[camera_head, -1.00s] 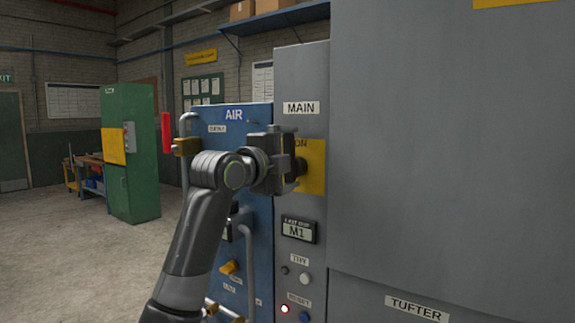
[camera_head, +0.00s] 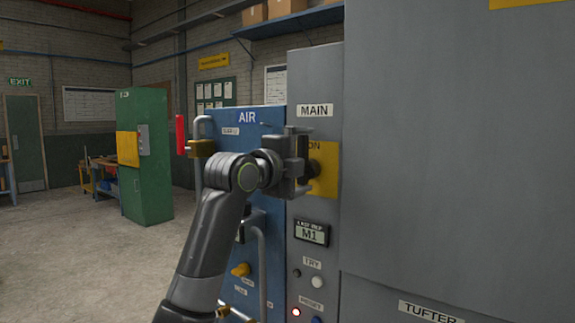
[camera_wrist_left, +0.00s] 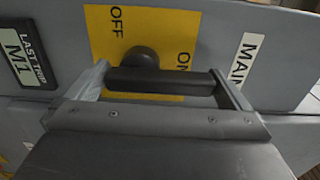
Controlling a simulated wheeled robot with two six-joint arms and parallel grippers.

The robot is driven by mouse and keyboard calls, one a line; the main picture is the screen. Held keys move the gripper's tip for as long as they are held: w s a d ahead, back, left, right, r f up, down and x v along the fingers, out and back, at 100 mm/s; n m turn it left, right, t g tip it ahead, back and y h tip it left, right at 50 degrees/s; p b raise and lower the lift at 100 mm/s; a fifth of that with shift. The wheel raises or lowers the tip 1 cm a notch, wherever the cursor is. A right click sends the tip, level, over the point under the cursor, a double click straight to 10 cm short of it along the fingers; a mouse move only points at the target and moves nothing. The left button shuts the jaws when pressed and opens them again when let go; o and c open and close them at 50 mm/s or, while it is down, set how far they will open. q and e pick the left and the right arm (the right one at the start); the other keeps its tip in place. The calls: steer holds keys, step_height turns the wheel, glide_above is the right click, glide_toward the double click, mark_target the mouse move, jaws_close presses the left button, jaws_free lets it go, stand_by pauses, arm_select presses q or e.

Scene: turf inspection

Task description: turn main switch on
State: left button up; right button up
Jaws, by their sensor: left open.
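The main switch is a dark round knob (camera_head: 313,168) on a yellow plate (camera_head: 330,172), under a "MAIN" label on the grey cabinet. My left gripper (camera_head: 301,162) is open in front of the knob and hides part of it and the plate. In the left wrist view the knob (camera_wrist_left: 146,58) sits between the "OFF" and "ON" marks. A dark bar (camera_wrist_left: 160,81) spans between my two open fingers, just in front of the knob. I cannot tell whether they touch it. My right gripper is not in view.
The blue "AIR" cabinet (camera_head: 262,120) with pipes and a red handle (camera_head: 181,135) stands left of the switch. A display (camera_head: 312,233), buttons and a lit red lamp (camera_head: 295,311) are below. The large grey tufter housing (camera_head: 450,150) is at right.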

arm_select(q)
steer(key=b+v, duration=0.4)
steer(key=v, duration=1.3)
steer(key=shift+b, duration=0.3)
steer(key=shift+a, duration=0.1)
